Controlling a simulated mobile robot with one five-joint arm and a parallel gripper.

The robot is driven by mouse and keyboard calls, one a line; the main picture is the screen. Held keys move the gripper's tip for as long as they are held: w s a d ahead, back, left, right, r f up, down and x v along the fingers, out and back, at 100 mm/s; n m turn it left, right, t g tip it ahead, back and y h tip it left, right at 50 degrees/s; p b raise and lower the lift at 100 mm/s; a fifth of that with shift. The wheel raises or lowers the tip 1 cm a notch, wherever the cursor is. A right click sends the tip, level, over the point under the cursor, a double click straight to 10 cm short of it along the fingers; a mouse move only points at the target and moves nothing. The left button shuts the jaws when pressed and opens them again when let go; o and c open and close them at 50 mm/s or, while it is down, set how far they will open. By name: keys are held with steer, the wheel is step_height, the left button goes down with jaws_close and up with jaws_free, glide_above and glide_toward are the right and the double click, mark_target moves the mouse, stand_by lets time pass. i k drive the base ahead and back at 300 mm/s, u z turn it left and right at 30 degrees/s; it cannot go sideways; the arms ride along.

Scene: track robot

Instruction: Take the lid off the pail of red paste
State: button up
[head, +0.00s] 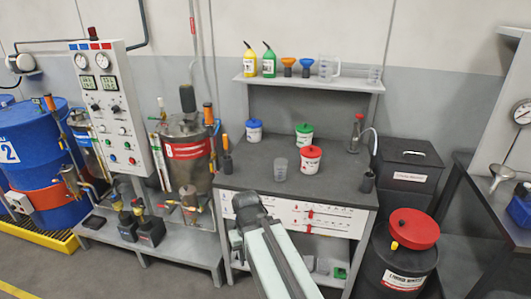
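A small white pail with a red lid (311,160) stands upright on the dark grey bench top, near its middle. The lid sits on the pail. Two similar white pails stand farther back: one with a green lid (304,133) and one with a blue lid (254,131). Any paste is hidden by the lids. My arm rises from the bottom of the view, and its dark end with my gripper (247,203) is in front of the bench's front edge, apart from the red-lidded pail. The fingers cannot be made out.
A bottle (356,132) stands at the bench's right. A shelf (308,83) above holds bottles, funnels and jugs. A black drum with a red top (403,262) stands right of the bench.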

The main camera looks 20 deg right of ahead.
mark_target(310, 152)
steer(key=u, duration=0.2)
steer(key=i, duration=1)
steer(key=z, duration=0.1)
